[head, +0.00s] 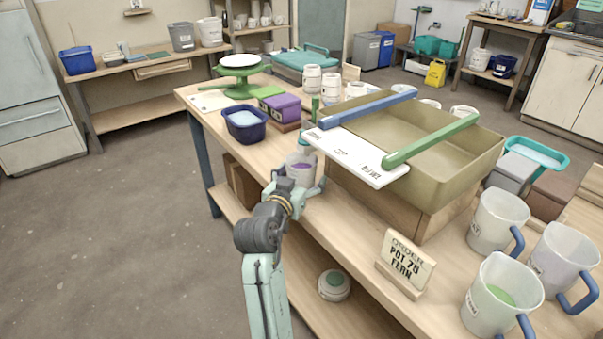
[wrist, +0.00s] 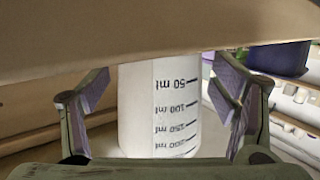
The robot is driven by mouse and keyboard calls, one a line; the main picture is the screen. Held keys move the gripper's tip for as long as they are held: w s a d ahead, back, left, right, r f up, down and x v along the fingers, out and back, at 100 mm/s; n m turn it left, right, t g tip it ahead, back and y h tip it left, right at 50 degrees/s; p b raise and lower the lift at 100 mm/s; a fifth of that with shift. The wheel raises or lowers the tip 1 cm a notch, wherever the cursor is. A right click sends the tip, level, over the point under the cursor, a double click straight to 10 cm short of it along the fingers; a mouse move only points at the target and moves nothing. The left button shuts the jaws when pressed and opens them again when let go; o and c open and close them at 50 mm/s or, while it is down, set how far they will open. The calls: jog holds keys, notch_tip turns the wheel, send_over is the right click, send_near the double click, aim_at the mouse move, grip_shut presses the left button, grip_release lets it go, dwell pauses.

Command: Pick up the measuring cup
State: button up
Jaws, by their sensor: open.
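The measuring cup (wrist: 160,105) is whitish, with dark millilitre marks that read upside down in the wrist view. It stands between the two spread fingers of my gripper (wrist: 160,112), with a visible gap on each side. In the head view the cup (head: 300,170) stands on the near edge of the workbench, beside the large tan basin, and something purple shows on it or in it. My gripper (head: 297,187) reaches it from the front, open, low around the cup. The cup's lower part is partly hidden by my gripper.
The tan basin (head: 430,150) is close on the right, with a white board (head: 355,155) and blue and green bars across it. A navy tub (head: 245,125) stands to the left. Blue-handled jugs (head: 497,220) and an order sign (head: 405,262) stand at the right front.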

jog(key=c, duration=1.5)
jog(key=shift+c, duration=0.2)
jog(key=shift+r, duration=0.2)
jog(key=shift+r+b, duration=0.1)
jog(key=shift+b, duration=0.35)
jog(key=f+p+v, duration=0.2)
jog(key=p+v, duration=0.2)
jog(key=v, duration=1.3)
jog(key=shift+s+a+f, duration=0.2)
jog(key=shift+s, duration=0.2)
